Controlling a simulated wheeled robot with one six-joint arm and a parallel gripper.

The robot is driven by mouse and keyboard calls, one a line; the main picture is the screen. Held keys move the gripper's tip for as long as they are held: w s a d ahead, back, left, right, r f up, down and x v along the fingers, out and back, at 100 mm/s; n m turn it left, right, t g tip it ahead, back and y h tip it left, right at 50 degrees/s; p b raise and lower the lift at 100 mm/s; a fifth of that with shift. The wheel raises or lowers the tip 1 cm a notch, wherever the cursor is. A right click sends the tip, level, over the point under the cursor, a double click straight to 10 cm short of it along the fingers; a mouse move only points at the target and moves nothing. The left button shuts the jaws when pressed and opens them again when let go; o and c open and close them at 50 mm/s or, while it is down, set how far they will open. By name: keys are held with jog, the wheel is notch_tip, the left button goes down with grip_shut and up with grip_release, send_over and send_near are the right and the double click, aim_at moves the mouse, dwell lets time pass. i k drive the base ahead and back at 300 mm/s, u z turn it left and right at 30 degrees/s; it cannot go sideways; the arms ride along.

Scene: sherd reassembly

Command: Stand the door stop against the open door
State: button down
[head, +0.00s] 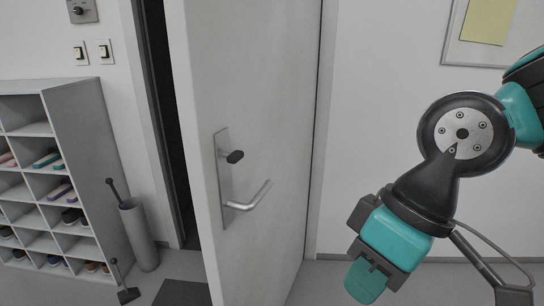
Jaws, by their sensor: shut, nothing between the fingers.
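The grey-white door (262,110) stands open, with a dark gap between its left edge and the frame. It has a lever handle (250,197) and a dark knob on a plate. A dark piece with a flat base and a thin upright handle (122,283) stands on the floor at the lower left, left of the door; it looks like the door stop. My gripper (367,281) hangs at the lower right, in front of the wall and right of the door. It is shut and empty, well apart from the door stop.
A grey shelf (70,130) with shoes stands at the left. A grey cylindrical stand (139,235) holding a dark-handled item is beside it. A dark mat (182,292) lies by the doorway. A framed board (485,25) hangs on the right wall.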

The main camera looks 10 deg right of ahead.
aim_at(244, 73)
jog(key=u, duration=0.15)
jog(key=k, duration=0.45)
jog(key=u, duration=1.5)
jog(key=i, duration=1.05)
jog(key=z, duration=0.5)
